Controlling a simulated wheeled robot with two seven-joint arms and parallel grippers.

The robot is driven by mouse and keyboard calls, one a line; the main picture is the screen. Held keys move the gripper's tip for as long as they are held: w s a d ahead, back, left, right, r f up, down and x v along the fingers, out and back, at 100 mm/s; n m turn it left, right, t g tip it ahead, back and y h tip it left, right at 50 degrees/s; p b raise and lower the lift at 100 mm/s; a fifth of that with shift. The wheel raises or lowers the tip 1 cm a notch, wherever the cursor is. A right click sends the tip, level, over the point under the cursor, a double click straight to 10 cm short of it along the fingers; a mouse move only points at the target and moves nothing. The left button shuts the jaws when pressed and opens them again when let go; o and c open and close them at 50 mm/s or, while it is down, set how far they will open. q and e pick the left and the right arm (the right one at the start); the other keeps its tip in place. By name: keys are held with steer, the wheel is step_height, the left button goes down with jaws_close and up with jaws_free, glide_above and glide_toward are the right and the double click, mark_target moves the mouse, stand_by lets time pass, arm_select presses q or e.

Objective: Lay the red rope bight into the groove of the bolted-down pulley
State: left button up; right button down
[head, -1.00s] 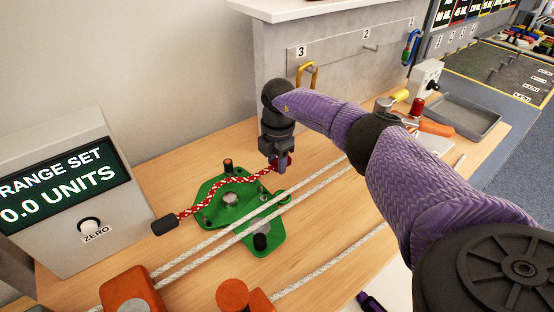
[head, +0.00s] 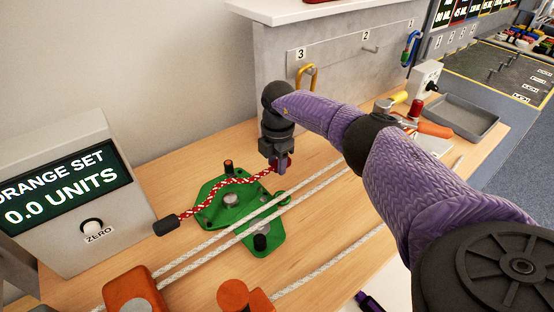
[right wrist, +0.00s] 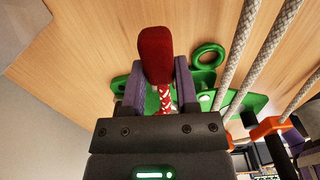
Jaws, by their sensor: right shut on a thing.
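The red-and-white rope (head: 215,188) runs from a black end piece (head: 166,225) on the left, over the green pulley plate (head: 262,240), to my right gripper (head: 281,166). It passes on the far side of the grey round hub (head: 231,200); I cannot tell whether any of it sits in a groove. My right gripper is shut on the rope near its red end piece. In the right wrist view the red end piece (right wrist: 155,55) sticks out between the jaws, with patterned rope (right wrist: 165,98) below it. My left gripper is not in view.
White ropes (head: 210,240) cross the plate diagonally beside the hub. Orange blocks (head: 132,292) stand at the front. A grey display box (head: 75,200) is at the left. A grey hook panel (head: 335,75) stands behind, and a tray (head: 460,117) lies at the right.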

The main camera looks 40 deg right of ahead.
steer(key=shift+f, duration=0.2)
steer(key=shift+f, duration=0.1)
steer(key=shift+f+b, duration=0.55)
steer(key=shift+f, duration=0.5)
steer(key=c, duration=0.8)
jaws_free()
steer(key=o, duration=0.5)
